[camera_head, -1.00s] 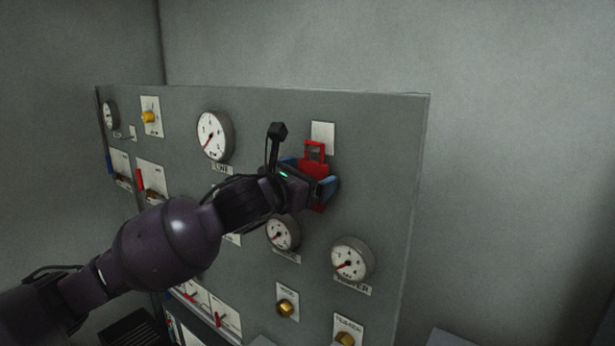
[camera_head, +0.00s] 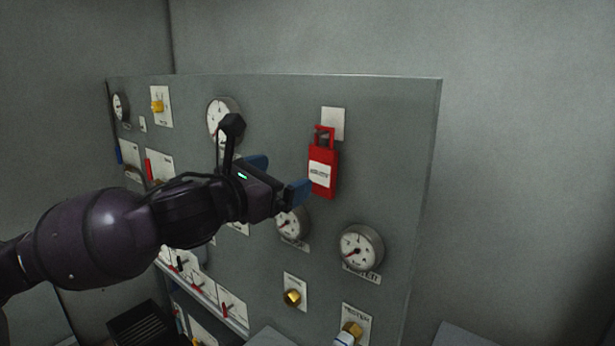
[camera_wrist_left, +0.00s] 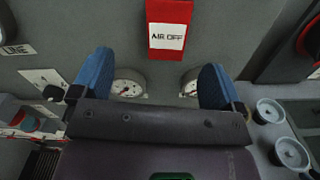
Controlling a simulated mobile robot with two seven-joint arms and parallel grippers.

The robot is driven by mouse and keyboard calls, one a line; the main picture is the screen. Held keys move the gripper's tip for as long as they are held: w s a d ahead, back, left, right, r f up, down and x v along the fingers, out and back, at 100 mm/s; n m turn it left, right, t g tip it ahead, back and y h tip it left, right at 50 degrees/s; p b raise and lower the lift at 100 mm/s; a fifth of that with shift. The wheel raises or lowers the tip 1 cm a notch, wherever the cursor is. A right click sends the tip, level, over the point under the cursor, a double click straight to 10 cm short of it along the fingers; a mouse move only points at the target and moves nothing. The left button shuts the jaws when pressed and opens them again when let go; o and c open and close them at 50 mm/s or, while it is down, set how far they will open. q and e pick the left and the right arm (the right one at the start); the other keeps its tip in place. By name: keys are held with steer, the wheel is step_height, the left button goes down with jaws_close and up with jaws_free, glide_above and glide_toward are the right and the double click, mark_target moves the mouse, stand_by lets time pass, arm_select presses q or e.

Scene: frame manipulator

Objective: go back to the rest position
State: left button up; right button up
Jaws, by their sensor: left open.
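My left gripper (camera_head: 277,178) is open and empty in front of the grey panel (camera_head: 390,130), to the left of a red tag (camera_head: 322,172) and apart from it. In the left wrist view the tag (camera_wrist_left: 169,28) reads "AIR OFF" and lies beyond the two spread blue fingers (camera_wrist_left: 158,80). My right gripper is not in view.
Gauges (camera_head: 361,247) and brass knobs (camera_head: 292,297) stick out from the panel. Levers with red handles (camera_head: 228,309) sit low on it. A dark slatted box (camera_head: 140,325) is at the lower left.

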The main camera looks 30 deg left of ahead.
arm_select(q)
steer(key=w+a+f+n, duration=0.1)
steer(key=w+f+n, duration=0.1)
steer(key=f+n, duration=0.8)
steer(key=w+a+f+n, duration=0.2)
steer(key=f+n, duration=0.3)
steer(key=n, duration=0.8)
steer(key=s+f+n+g, duration=0.2)
steer(key=s+f+n, duration=0.2)
steer(key=f+n, duration=0.9)
steer(key=s+d+f+n+g+y, duration=0.1)
steer(key=s+d+f+g, duration=0.1)
steer(key=s+f, duration=0.6)
steer(key=s+d+f+n+g+y, duration=0.1)
steer(key=s+d+f, duration=0.3)
steer(key=s+f, duration=0.5)
step_height(320, 180, down, 6)
steer(key=shift+d+f+n+g+y+b, duration=0.2)
steer(key=shift+d+n+g+y+b, duration=0.2)
steer(key=shift+n+g, duration=0.15)
